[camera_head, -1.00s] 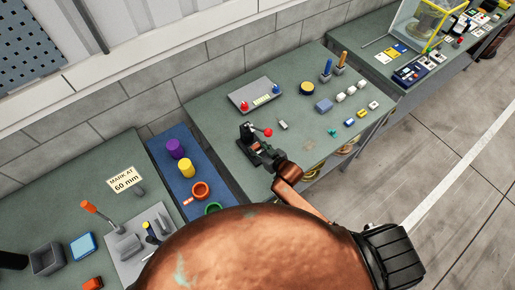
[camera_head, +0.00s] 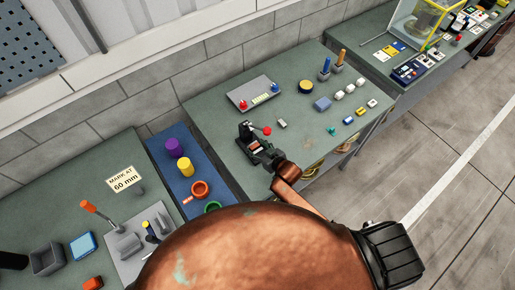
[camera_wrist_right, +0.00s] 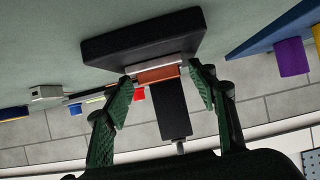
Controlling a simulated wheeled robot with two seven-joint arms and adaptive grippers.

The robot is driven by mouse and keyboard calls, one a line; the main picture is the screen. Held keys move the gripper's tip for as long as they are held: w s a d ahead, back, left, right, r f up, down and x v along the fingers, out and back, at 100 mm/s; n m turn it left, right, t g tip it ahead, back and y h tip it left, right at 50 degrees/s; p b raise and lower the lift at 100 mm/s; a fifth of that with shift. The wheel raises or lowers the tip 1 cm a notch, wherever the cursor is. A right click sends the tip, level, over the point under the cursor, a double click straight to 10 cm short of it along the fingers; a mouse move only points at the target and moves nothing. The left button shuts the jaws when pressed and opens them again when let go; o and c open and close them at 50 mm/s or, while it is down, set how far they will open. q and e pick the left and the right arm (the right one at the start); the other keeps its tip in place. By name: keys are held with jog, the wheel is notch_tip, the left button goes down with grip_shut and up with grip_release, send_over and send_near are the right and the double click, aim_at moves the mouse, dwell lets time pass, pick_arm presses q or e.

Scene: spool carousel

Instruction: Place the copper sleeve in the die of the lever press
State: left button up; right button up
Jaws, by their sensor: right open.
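The lever press (camera_head: 246,131) stands on the middle bench in the head view, a small dark press with a red-knobbed lever. My right gripper (camera_head: 262,153) is at its near side. In the right wrist view the press has a dark block (camera_wrist_right: 140,36) and a dark upright (camera_wrist_right: 171,108). A copper-brown piece (camera_wrist_right: 158,75), which looks like the copper sleeve, lies against a pale strip by the block. My right gripper (camera_wrist_right: 160,90) is open, its green-padded fingers on either side of that piece with gaps. I cannot tell how it sits in the die.
A grey panel (camera_head: 239,98) with red and blue knobs stands behind the press. Several small blocks lie to its right. A blue mat (camera_head: 159,152) at the left holds purple and yellow cylinders and an orange ring (camera_head: 200,190).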

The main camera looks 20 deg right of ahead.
jog(key=v, duration=1.2)
jog(key=shift+b, duration=0.35)
